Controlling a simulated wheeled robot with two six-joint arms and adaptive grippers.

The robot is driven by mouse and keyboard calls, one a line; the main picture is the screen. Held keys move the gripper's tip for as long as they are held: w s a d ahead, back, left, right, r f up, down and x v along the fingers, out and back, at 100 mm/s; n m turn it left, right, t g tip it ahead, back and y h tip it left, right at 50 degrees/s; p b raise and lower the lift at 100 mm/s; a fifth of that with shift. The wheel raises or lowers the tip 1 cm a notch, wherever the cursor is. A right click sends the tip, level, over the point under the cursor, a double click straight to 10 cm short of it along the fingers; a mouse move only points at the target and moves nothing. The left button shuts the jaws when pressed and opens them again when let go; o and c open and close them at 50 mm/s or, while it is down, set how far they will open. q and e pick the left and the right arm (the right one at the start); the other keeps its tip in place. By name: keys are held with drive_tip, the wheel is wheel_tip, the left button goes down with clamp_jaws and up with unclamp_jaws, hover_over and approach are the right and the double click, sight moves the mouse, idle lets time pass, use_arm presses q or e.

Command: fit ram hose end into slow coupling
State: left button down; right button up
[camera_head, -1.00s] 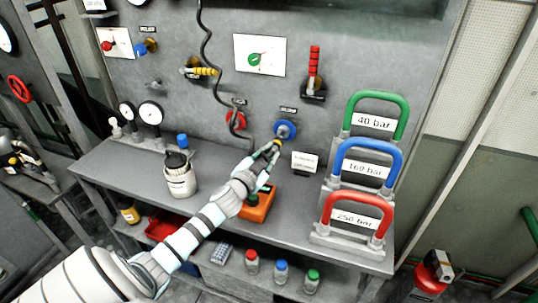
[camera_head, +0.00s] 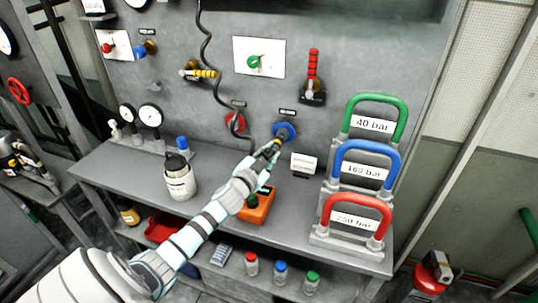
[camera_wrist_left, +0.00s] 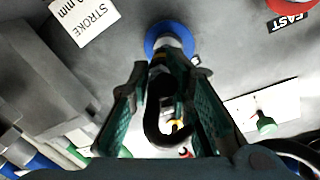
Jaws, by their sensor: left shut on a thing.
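My left gripper (camera_head: 274,146) is at the blue slow coupling (camera_head: 284,130) on the grey panel. In the left wrist view its two green-padded fingers (camera_wrist_left: 165,90) are shut on the ram hose end (camera_wrist_left: 162,78). The black hose (camera_head: 207,75) hangs from above and runs down behind the gripper; it also bends between the fingers in the wrist view. A pale metal part lines up with the middle of the blue ring (camera_wrist_left: 160,32) and seems to meet it. How deep it sits I cannot tell. The red fast coupling (camera_head: 235,121) is to the left. My right gripper is out of view.
The grey bench (camera_head: 130,163) carries a white canister (camera_head: 180,182), gauges (camera_head: 150,115) and an orange box (camera_head: 259,208) below my forearm. Green, blue and red handled weights (camera_head: 350,225) stand to the right. A small white sign (camera_head: 304,162) stands close beside the gripper.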

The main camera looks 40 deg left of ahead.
use_arm(q)
drive_tip(key=shift+p+x, duration=0.35)
drive_tip(key=shift+x, duration=0.45)
drive_tip(key=shift+a, duration=0.1)
drive_tip(key=c, duration=1.4)
unclamp_jaws()
drive_tip(key=shift+r, duration=0.1)
drive_tip(key=shift+o, duration=0.2)
drive_tip(key=shift+s, duration=0.15)
drive_tip(key=v, duration=1.2)
